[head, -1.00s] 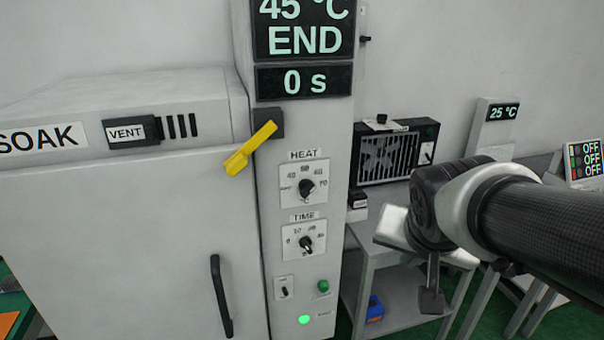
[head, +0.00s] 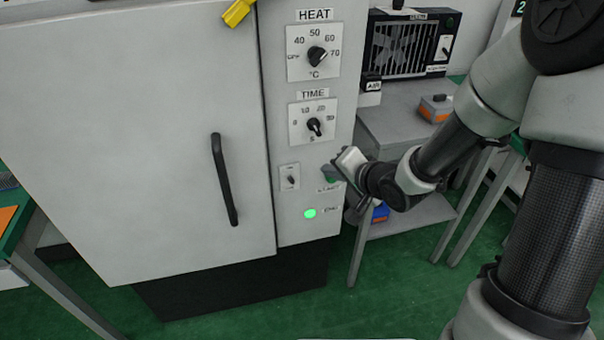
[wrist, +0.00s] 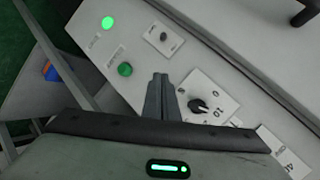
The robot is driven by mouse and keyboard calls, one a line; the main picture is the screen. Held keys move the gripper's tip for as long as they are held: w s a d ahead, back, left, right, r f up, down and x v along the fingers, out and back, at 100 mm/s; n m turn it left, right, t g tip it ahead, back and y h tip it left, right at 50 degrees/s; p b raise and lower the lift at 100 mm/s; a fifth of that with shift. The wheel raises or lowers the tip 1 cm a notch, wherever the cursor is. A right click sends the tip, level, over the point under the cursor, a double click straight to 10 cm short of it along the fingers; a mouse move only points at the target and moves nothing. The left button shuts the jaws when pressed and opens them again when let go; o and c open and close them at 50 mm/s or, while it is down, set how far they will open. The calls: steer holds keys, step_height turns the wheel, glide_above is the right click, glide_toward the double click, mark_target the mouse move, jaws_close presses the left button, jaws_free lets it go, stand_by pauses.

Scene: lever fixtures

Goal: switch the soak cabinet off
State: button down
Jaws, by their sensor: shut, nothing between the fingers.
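The soak cabinet (head: 150,130) fills the left of the head view, its door shut. Its control column carries a small toggle switch (head: 290,178) on a white plate, also in the wrist view (wrist: 164,37); I cannot tell which way its lever points. Right of it is a green button (wrist: 125,69), partly covered by my gripper in the head view. Below, a green lamp (head: 310,213) is lit. My gripper (wrist: 160,78) is shut and empty, its fingertips by the panel between button, switch and TIME knob (wrist: 198,105). I cannot tell if they touch.
The HEAT knob (head: 317,56) sits above the TIME knob. A black door handle (head: 224,180) stands out left of the column. A yellow lever (head: 238,12) shows at the top edge. A grey side table (head: 400,135) with a fan unit (head: 410,45) stands at right.

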mark_target(291, 180)
steer(key=b+x, duration=0.4)
steer(key=x, duration=0.6)
steer(key=shift+f, duration=0.2)
steer(key=shift+s+a+f+b, duration=0.3)
steer(key=shift+a+b, duration=0.1)
steer(key=shift+a, duration=0.1)
steer(key=shift+s+a+f+b, duration=0.3)
steer(key=shift+a+b, duration=0.05)
steer(key=shift+a, duration=0.15)
steer(key=shift+s+a+f, duration=0.2)
steer(key=shift+s+a, duration=0.1)
steer(key=shift+a, duration=0.15)
steer(key=shift+d, duration=0.15)
steer(key=shift+s+f, duration=0.1)
